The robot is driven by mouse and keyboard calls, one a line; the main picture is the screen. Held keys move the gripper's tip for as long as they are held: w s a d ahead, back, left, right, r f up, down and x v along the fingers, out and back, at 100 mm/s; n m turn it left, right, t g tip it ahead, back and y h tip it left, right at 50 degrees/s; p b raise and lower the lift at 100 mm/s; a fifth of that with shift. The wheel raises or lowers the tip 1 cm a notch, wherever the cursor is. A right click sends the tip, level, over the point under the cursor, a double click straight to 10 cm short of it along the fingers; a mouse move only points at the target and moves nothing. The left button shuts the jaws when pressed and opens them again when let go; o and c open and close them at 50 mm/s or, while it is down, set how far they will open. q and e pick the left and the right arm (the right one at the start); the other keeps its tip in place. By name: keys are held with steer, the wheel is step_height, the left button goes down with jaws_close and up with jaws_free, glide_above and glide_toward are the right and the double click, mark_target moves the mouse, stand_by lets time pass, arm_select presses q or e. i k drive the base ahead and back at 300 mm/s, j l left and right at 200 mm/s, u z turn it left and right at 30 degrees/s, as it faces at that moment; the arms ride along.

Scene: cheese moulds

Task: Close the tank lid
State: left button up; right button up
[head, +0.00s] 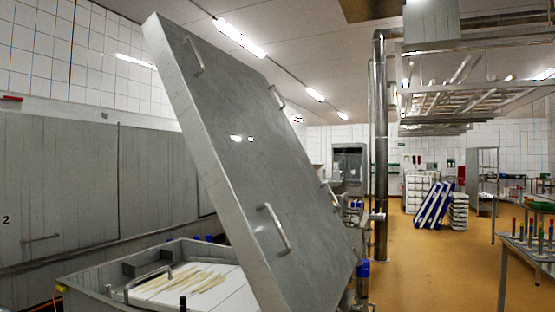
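The tank lid (240,150) is a large grey metal panel with several bar handles. It stands open, steeply tilted, with its top leaning to the left. One handle (274,229) is low on its face, and another (194,57) is near the top. The open tank (90,286) is a metal box at the bottom left, with pale strips on a white surface inside. The lid hides the tank's right part. Neither of my grippers shows in the head view.
Tall grey panels (60,190) line the left wall behind the tank. A vertical metal pipe (380,150) stands right of the lid. A table (530,250) with coloured items is at the far right. The orange floor (430,270) between them is clear.

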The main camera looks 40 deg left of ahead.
mark_target(294, 250)
steer(key=i+u, duration=0.15)
steer(key=i, duration=2.65)
steer(key=i+l+u, duration=0.15)
steer(key=i+u, duration=0.25)
steer(key=i, duration=0.25)
steer(key=i+l+u, duration=0.35)
steer(key=i, duration=0.25)
steer(key=i+l+u, duration=0.4)
steer(key=i+l, duration=0.1)
steer(key=i, duration=0.1)
